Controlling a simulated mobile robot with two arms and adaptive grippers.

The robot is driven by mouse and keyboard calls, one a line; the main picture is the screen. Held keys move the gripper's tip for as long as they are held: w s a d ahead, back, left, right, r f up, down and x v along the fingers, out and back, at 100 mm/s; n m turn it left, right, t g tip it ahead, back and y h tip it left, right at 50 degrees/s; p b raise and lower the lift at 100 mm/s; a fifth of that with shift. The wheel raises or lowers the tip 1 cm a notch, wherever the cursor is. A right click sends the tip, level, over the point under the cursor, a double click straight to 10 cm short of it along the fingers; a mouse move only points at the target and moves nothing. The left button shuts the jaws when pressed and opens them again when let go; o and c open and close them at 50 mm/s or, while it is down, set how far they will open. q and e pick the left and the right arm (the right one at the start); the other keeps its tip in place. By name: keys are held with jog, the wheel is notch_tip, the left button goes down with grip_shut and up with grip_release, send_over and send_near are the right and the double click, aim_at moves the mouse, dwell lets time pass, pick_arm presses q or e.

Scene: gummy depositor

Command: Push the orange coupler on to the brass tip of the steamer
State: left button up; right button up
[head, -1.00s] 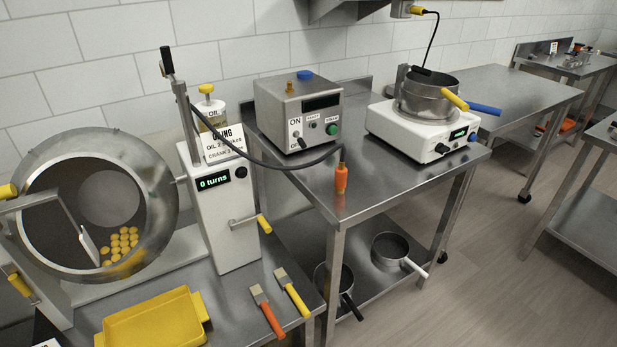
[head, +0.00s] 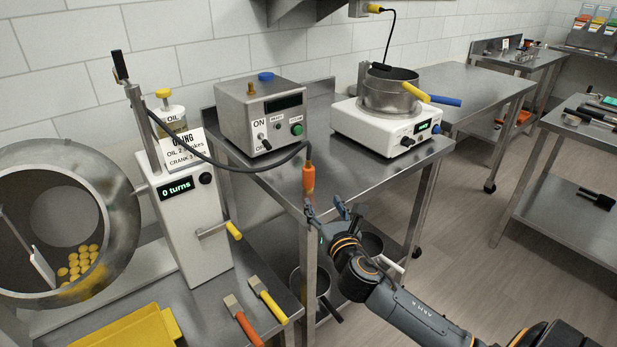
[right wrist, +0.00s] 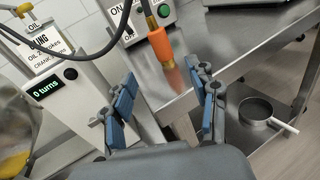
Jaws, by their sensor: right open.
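The orange coupler (head: 308,178) hangs at the end of a black hose, by the front left corner of the steel table. In the right wrist view the orange coupler (right wrist: 160,46) shows beyond my fingers, with a brass-coloured end. The steamer (head: 240,117) is a grey box on that table; its brass tip (head: 251,88) stands on top, beside a blue cap. My right gripper (head: 332,212) is open and empty, just below and right of the coupler, apart from it. In the right wrist view my right gripper (right wrist: 163,82) has its blue-padded fingers spread. My left gripper is out of view.
A white machine (head: 187,225) reading "0 turns" stands left, with the hose rising beside it. A white hot-plate unit (head: 385,130) with a pan sits right of the steamer. The steel table top (head: 345,165) is clear in front. Pans lie on the shelf below.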

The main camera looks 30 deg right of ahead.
aim_at(310, 175)
jog(key=shift+n, duration=0.5)
jog(key=x, duration=0.6)
jog(key=r+x, duration=0.1)
jog(key=x, duration=0.7)
jog(key=shift+w, duration=0.3)
grip_shut()
